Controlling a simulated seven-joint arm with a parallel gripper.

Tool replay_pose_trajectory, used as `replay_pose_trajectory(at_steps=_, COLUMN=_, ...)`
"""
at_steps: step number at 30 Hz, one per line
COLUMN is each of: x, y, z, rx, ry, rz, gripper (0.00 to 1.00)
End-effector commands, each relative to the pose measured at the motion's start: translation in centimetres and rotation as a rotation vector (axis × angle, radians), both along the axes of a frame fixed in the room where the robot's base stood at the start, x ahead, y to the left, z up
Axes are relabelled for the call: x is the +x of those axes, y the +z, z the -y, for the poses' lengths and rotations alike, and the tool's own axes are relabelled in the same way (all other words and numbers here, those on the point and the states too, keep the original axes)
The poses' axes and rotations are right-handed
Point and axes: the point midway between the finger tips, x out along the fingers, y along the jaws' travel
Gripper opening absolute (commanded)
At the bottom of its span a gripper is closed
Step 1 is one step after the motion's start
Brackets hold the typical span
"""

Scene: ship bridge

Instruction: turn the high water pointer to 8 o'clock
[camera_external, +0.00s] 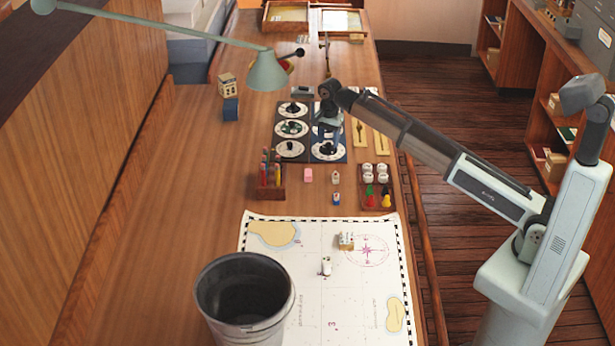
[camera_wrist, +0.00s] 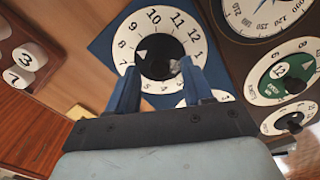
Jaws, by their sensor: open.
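A white clock-numbered dial (camera_wrist: 187,72) lies on a dark blue board and has a black round knob (camera_wrist: 158,62) with a white triangular mark. The mark points left, near the 7 and 8. This dial (camera_external: 316,157) also shows in the external view, at the near end of the board. A second dial (camera_wrist: 220,96) on the same board is mostly hidden by my gripper. I cannot read a high water label. My gripper (camera_wrist: 159,72) is open above the board, its two blue fingers over the near dial's edge on either side of the knob, with nothing held.
A board with several dials, including a green one (camera_wrist: 271,86), lies beside it. White numbered cylinders (camera_external: 369,168), a pencil box (camera_external: 270,192), a chart (camera_external: 290,290), a bucket (camera_external: 245,300) and a desk lamp (camera_external: 268,72) are around. The left of the desk is mostly clear.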

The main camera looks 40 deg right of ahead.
Motion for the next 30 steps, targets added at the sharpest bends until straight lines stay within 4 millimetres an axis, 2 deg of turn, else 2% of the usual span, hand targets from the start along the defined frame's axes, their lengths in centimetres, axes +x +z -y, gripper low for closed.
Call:
replay_pose_trajectory(at_steps=5, x=0.1, y=2.4, z=0.0, rx=0.001, ry=0.0, rz=0.002, gripper=0.51)
replay_pose_trajectory(at_steps=12, x=0.2, y=7.3, z=0.0, rx=0.001, ry=0.0, rz=0.002, gripper=0.51)
replay_pose_trajectory(at_steps=18, x=0.1, y=10.6, z=0.0, rx=0.0, ry=0.0, rz=0.001, gripper=0.51)
replay_pose_trajectory(at_steps=24, x=0.1, y=12.7, z=0.0, rx=0.0, ry=0.0, rz=0.0, gripper=0.51)
replay_pose_trajectory(at_steps=30, x=0.0, y=13.3, z=0.0, rx=0.0, ry=0.0, rz=0.0, gripper=0.51)
